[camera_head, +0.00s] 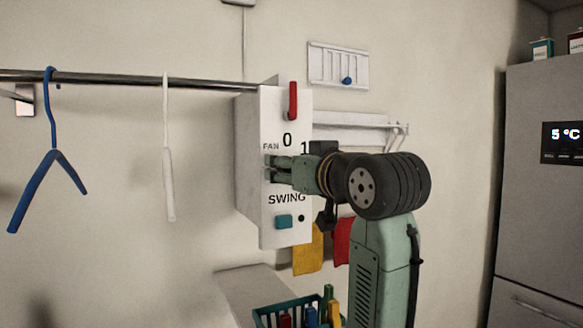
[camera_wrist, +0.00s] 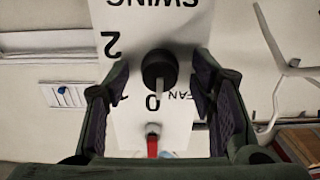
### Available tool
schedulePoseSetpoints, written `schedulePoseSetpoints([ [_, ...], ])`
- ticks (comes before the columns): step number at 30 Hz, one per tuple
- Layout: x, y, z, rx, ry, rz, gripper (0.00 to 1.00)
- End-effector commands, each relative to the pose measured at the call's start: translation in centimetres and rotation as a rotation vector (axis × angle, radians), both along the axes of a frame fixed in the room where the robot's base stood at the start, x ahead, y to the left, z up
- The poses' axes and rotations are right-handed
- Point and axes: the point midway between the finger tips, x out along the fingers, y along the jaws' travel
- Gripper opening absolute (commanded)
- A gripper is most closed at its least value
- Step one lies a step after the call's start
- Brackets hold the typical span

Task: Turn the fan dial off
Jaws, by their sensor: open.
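The white fan control box (camera_head: 280,228) hangs on the wall, marked FAN, 0, 1 and SWING. The black round fan dial (camera_wrist: 157,66) shows in the wrist view, where the picture is upside down. Its pale pointer faces the 0 mark. In the head view my gripper (camera_head: 271,168) covers the dial. My gripper (camera_wrist: 161,72) is open, with one finger on each side of the dial. Gaps show between the fingers and the dial in the wrist view. Fingertip depth against the panel is hard to tell.
A red lever (camera_head: 293,101) sticks out above the dial, and a teal button (camera_head: 284,221) sits below it. A metal rail (camera_head: 130,78) with a blue hanger (camera_head: 52,150) and a white hanger (camera_head: 169,185) runs left. A fridge (camera_head: 540,210) stands right.

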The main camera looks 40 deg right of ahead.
Motion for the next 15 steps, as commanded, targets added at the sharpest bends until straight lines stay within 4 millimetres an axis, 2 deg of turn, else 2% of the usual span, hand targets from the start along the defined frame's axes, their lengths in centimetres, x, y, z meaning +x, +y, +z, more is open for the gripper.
schedulePoseSetpoints([
  [4, -0.5, 0.1, 0.0, 0.000, -0.001, 0.000, 0.51],
  [7, -1.8, 0.4, 0.1, -0.001, -0.003, 0.000, 0.51],
  [15, -7.3, 1.8, 0.1, -0.003, -0.003, -0.002, 0.51],
])
